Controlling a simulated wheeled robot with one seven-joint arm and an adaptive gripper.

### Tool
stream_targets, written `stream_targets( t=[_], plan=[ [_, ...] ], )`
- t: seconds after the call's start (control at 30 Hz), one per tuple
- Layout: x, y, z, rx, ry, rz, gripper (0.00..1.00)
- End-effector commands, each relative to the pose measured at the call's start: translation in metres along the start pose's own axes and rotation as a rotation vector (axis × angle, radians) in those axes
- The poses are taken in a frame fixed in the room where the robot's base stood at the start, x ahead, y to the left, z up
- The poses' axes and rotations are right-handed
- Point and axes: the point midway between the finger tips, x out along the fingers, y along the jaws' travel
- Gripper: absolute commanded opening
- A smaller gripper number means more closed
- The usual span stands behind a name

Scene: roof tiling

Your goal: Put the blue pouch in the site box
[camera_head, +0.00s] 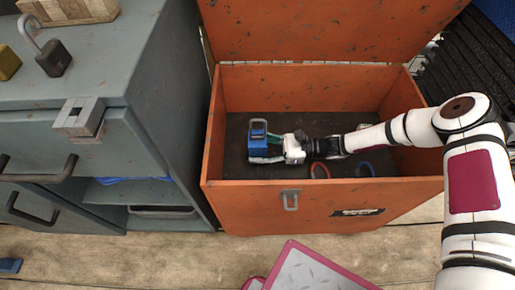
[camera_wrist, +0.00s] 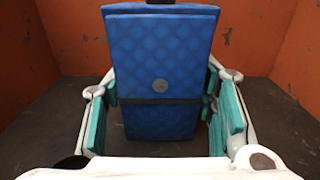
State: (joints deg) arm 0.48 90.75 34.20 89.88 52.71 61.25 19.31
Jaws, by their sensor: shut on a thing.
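The blue pouch (camera_wrist: 160,65) is quilted, with a dark strap across it and a small round stud. It fills the middle of the wrist view, between the teal-padded fingers of my gripper (camera_wrist: 163,115). In the head view the pouch (camera_head: 260,138) is inside the orange site box, at the end of my arm, with my gripper (camera_head: 268,153) shut on it. The site box (camera_head: 330,209) is open, its lid raised at the back. I cannot tell whether the pouch touches the box floor.
A red ring (camera_head: 320,170) and a blue ring (camera_head: 365,168) show near the box's front wall. A grey cabinet (camera_head: 170,110) stands close on the left, with a padlock (camera_head: 52,58) and wooden block (camera_head: 70,10) on top. A pink-edged panel (camera_head: 310,270) lies in front.

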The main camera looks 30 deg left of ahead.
Motion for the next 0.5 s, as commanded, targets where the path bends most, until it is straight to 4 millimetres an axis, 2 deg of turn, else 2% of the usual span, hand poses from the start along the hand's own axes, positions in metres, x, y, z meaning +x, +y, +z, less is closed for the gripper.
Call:
stream_targets(
  t=[0.07, 0.1, 0.17, 0.5],
  plan=[
    [0.0003, 0.0000, -0.0023, 0.000, -0.002, 0.000, 0.08],
    [0.0000, 0.0001, -0.0022, 0.000, 0.000, 0.000, 0.60],
    [0.0000, 0.0001, -0.0019, 0.000, 0.000, 0.000, 0.71],
    [0.0000, 0.0001, -0.0004, 0.001, 0.000, 0.000, 0.71]
  ],
)
